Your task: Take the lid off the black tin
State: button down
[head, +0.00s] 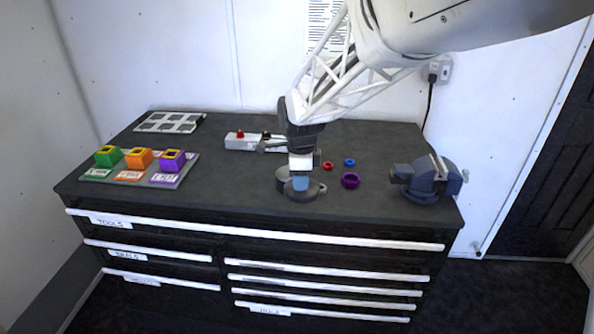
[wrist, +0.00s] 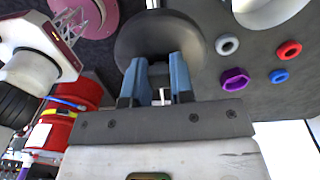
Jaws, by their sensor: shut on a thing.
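The black tin (head: 282,173) is a low, dark round shape near the front middle of the bench, partly hidden by my gripper and the lid. The dark grey round lid (head: 300,195) shows under my fingertips, overlapping the tin in the head view. In the wrist view the lid (wrist: 160,28) is a dark disc at the top middle. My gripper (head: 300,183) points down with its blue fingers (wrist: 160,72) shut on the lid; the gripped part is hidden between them. I cannot tell whether the lid touches the tin.
A grey ring (wrist: 227,45), red ring (head: 327,166), blue ring (head: 350,162) and purple ring (head: 350,181) lie to the right. A vise (head: 428,182) stands at the right edge. Coloured blocks sit on a tray (head: 187,178) at left. A grey fixture (head: 240,142) lies behind.

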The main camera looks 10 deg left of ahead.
jog(key=shift+s+d+r, duration=0.1)
jog(key=shift+s+d, duration=0.2)
jog(key=shift+s, duration=0.35)
jog(key=shift+s+d+r, duration=0.1)
jog(key=shift+s+d, duration=0.15)
jog(key=shift+s, duration=0.4)
jog(key=w+a, duration=0.3)
jog(key=w, duration=1)
jog(key=w+a+m, duration=0.1)
jog(key=w+a, duration=0.2)
jog(key=w, duration=1.1)
jog(key=shift+w+r, duration=0.2)
jog(key=shift+w, duration=0.1)
jog(key=shift+f, duration=0.1)
jog(key=shift+f, duration=2.45)
jog(key=shift+f, duration=0.1)
